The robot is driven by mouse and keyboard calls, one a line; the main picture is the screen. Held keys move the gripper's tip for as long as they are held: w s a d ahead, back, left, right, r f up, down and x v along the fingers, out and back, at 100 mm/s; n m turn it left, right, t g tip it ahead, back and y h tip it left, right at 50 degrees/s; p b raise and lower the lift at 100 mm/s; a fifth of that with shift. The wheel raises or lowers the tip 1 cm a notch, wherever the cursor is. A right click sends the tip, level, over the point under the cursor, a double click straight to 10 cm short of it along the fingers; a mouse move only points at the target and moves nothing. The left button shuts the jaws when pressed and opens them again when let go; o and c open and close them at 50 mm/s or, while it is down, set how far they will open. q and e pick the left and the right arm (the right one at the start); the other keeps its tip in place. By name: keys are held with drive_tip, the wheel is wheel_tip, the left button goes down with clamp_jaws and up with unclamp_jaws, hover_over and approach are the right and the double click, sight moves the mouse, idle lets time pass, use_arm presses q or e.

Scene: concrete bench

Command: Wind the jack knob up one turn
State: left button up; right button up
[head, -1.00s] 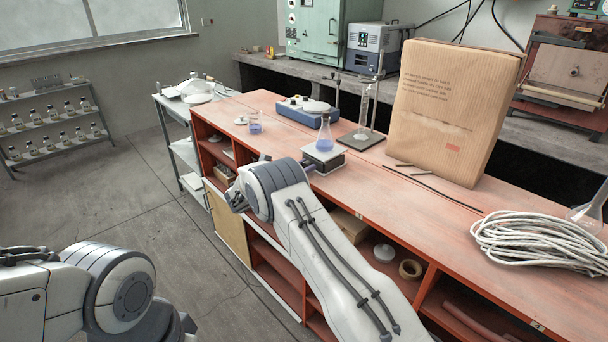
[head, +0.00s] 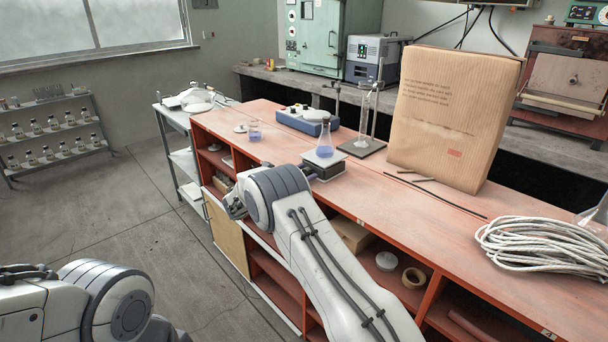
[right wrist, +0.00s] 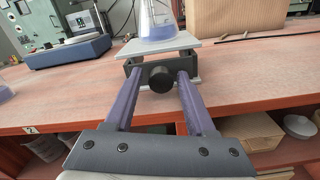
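The lab jack (head: 328,172) stands near the front edge of the red bench, with a flask of blue liquid (head: 325,142) upright on its top plate. In the right wrist view, its round black knob (right wrist: 161,80) faces me below the plate (right wrist: 160,49). My right gripper (right wrist: 158,76) is open, its two purple fingers on either side of the knob with a gap at each side. In the head view my right wrist hides most of that gripper. My left arm is at the lower left; its gripper is out of view.
A large cardboard package (head: 452,118) and coiled rope (head: 545,245) lie to the right. Open shelves are below the benchtop.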

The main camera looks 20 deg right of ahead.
idle(0.3)
drive_tip(key=v, duration=1)
drive_tip(key=shift+a+b, duration=0.2)
drive_tip(key=shift+b, duration=0.2)
drive_tip(key=shift+s+r, duration=0.1)
